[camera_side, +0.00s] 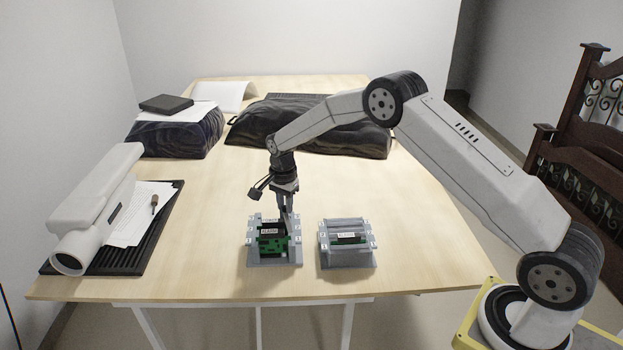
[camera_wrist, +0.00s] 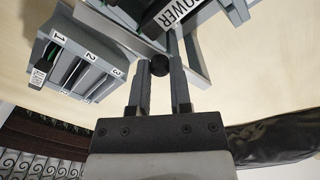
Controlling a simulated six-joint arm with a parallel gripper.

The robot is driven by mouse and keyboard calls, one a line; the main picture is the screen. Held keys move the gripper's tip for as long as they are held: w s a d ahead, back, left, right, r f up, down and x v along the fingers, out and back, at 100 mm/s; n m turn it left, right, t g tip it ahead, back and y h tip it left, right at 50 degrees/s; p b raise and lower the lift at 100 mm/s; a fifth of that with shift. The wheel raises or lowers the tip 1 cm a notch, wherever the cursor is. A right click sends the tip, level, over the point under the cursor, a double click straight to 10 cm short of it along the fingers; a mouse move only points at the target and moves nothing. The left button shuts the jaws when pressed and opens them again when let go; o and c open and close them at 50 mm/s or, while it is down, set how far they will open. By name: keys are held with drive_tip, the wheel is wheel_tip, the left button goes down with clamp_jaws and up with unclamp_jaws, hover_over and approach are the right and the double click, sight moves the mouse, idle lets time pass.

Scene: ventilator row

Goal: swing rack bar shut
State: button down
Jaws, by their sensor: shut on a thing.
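Two small grey racks stand near the table's front edge. The left rack (camera_side: 275,262) holds an upright green board (camera_side: 272,245), and my gripper (camera_side: 289,210) reaches down to its upper right side. In the wrist view my gripper (camera_wrist: 162,78) has its two fingers on either side of a dark round knob (camera_wrist: 159,66), which I take to be the rack bar's handle. The fingers are shut on it. A black part with a POWER label (camera_wrist: 178,12) lies just beyond. The bar's own angle is hard to make out.
The right rack (camera_side: 347,258) stands close by; its numbered slots (camera_wrist: 88,62) show in the wrist view. A white scanner-like device (camera_side: 98,205) and papers (camera_side: 140,215) lie on a black mat at left. Dark bundles (camera_side: 310,125) lie at the back. The middle table is clear.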

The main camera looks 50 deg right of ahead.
drive_tip(key=shift+w+a+m, duration=0.35)
drive_tip(key=shift+a+m, duration=0.1)
drive_tip(key=shift+m, duration=0.55)
drive_tip(key=c, duration=0.5)
unclamp_jaws()
drive_tip(key=shift+c, duration=0.2)
drive_tip(key=shift+r, duration=0.1)
wheel_tip(320, 180, up, 8)
drive_tip(key=shift+f, duration=0.2)
